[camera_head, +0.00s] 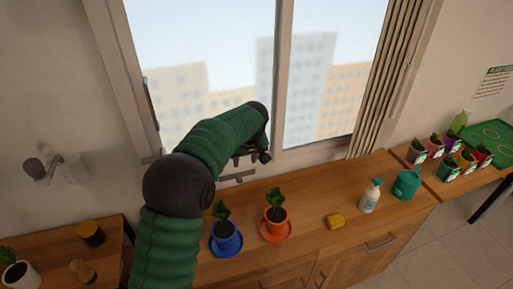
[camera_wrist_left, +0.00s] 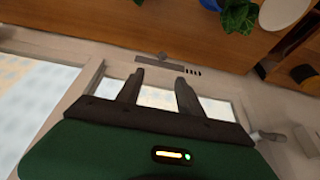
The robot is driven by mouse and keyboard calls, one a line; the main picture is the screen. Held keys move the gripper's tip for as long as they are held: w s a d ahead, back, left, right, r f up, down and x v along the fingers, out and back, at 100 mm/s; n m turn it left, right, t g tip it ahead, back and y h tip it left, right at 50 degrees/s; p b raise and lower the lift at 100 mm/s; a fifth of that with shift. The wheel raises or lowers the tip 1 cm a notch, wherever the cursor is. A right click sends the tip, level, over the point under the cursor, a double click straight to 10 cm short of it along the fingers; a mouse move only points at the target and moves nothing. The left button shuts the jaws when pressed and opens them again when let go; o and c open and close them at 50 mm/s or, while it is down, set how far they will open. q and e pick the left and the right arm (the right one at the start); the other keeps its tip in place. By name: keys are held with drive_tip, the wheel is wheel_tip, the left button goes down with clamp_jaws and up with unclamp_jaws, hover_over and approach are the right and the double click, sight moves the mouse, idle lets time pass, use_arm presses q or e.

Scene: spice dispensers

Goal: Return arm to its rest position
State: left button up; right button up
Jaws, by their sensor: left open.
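My left arm, in green padded sleeves, reaches up from the bottom of the head view and bends right in front of the window. My left gripper (camera_head: 252,154) is in front of the lower window frame, above the back of the wooden counter. In the left wrist view the two dark fingers of the gripper (camera_wrist_left: 158,92) stand apart with nothing between them. The window frame and wall lie behind them. My right gripper is in neither view.
On the counter (camera_head: 320,193) stand a blue potted plant (camera_head: 226,238), an orange potted plant (camera_head: 275,220), a yellow sponge (camera_head: 335,221), a white bottle (camera_head: 371,196) and a green watering can (camera_head: 407,183). Several small pots fill the right side table.

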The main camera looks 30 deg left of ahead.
use_arm(q)
drive_tip(key=s+d+f+m+h, duration=0.1)
drive_tip(key=s+d+f+m, duration=0.2)
drive_tip(key=s, duration=0.6)
drive_tip(key=s+d+f+m+h, duration=0.1)
drive_tip(key=s+d+f+m, duration=0.2)
drive_tip(key=s+d, duration=0.3)
drive_tip(key=s+d+f+m+h, duration=0.1)
drive_tip(key=s+d+f+m, duration=0.2)
drive_tip(key=s, duration=0.9)
drive_tip(key=shift+s+d+f+g, duration=0.15)
drive_tip(key=shift+d+f+g, duration=0.15)
drive_tip(key=shift+d+f, duration=0.6)
drive_tip(key=shift+s+d+r, duration=0.1)
drive_tip(key=shift+d+r, duration=0.1)
drive_tip(key=shift+c, duration=0.3)
